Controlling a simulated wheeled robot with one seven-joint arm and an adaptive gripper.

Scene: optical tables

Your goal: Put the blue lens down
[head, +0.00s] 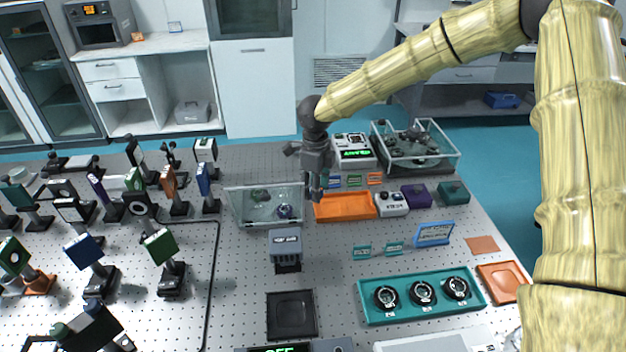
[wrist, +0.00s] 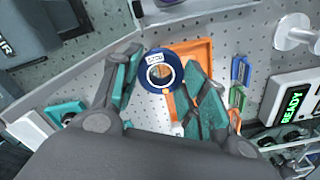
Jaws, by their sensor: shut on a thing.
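The blue lens (wrist: 151,84), a round blue ring with a pale label and a clear centre, is between the fingertips of my gripper (wrist: 160,88) in the wrist view. My gripper is shut on it. In the head view my gripper (head: 316,192) points down at the left end of an orange tray (head: 345,208); I cannot make out the lens there. The orange tray also shows behind the lens in the wrist view (wrist: 205,48).
A clear-walled bin (head: 240,207) with small items stands just left of my gripper. A white device reading READY (head: 353,150) and a glass-walled case (head: 440,160) are behind. A teal tray with three black ring mounts (head: 400,312) lies in front. Mounted optics crowd the left.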

